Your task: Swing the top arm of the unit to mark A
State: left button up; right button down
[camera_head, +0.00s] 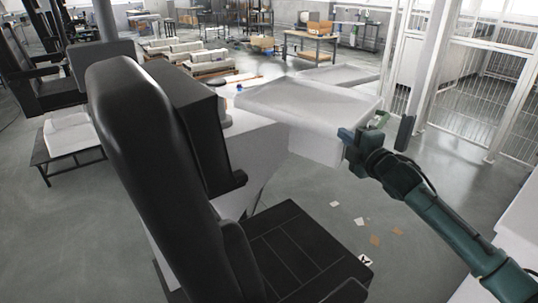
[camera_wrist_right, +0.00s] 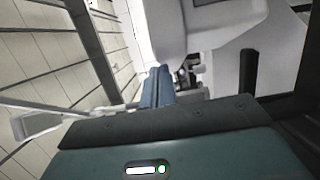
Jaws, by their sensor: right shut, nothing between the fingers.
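The unit has a white, flat, tray-like top arm (camera_head: 310,103) that reaches to the right from behind the black chair (camera_head: 135,130). My right gripper (camera_head: 346,136) is at the arm's right front corner, with its blue fingers shut and empty. I cannot tell whether they touch the arm. In the right wrist view the shut blue fingers (camera_wrist_right: 157,88) point towards white and grey parts of the unit (camera_wrist_right: 205,30). No mark that I can read as A shows. My left gripper is not in view.
Several small white and orange cards (camera_head: 375,240) and a black-and-white marker (camera_head: 365,261) lie on or near the floor. A wire fence (camera_head: 470,110) with white posts stands at the right. The floor beneath the arm is open.

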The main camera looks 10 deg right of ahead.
aim_at(366, 116)
jog(key=w+d, duration=0.2)
jog(key=d, duration=0.1)
jog(key=w+d+p, duration=0.1)
jog(key=w+d, duration=0.1)
jog(key=d, duration=0.1)
jog(key=w+d+p, duration=0.1)
jog(key=w+d, duration=0.1)
jog(key=d, duration=0.1)
jog(key=shift+r, duration=0.15)
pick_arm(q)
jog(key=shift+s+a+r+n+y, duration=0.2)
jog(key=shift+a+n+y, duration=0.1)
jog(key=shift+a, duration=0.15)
pick_arm(e)
jog(key=shift+w+d, duration=0.8)
jog(key=shift+d, duration=0.2)
jog(key=shift+f, duration=0.2)
